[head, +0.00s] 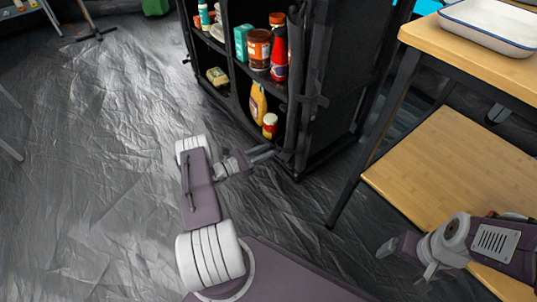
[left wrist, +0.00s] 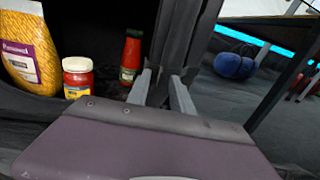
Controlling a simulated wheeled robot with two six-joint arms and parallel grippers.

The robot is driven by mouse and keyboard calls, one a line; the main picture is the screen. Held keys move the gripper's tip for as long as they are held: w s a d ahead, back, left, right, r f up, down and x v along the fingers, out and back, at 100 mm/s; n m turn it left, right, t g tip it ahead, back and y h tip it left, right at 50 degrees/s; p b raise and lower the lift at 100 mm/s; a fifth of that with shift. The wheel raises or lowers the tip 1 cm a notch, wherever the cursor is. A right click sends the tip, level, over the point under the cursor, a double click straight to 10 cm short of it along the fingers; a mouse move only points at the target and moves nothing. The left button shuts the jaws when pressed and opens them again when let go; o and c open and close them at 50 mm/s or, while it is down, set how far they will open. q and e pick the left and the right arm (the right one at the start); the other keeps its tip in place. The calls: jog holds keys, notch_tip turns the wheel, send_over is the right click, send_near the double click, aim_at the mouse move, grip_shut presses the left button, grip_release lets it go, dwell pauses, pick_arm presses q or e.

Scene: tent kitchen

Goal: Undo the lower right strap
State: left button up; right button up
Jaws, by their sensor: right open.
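A black fabric cupboard (head: 222,72) has a rolled-up door flap (head: 297,85) along its right front edge. A dark band, likely the lower right strap (head: 316,101), shows beside the roll; its fastening is too dark to make out. My left gripper (head: 274,152) is at the lower end of the roll. In the left wrist view its two fingers (left wrist: 163,82) stand apart, with dark fabric of the roll (left wrist: 172,45) just beyond and between them. I cannot tell if they touch it. My right gripper (head: 384,249) is open and empty at the lower right, away from the cupboard.
A wooden table (head: 480,50) with a lower shelf (head: 440,160) stands at the right. The floor (head: 90,150) at the left is clear.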

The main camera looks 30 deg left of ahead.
pick_arm(q)
jog(key=shift+w+d, duration=0.35)
jog(key=shift+w, duration=0.25)
grip_shut()
dwell(1.0)
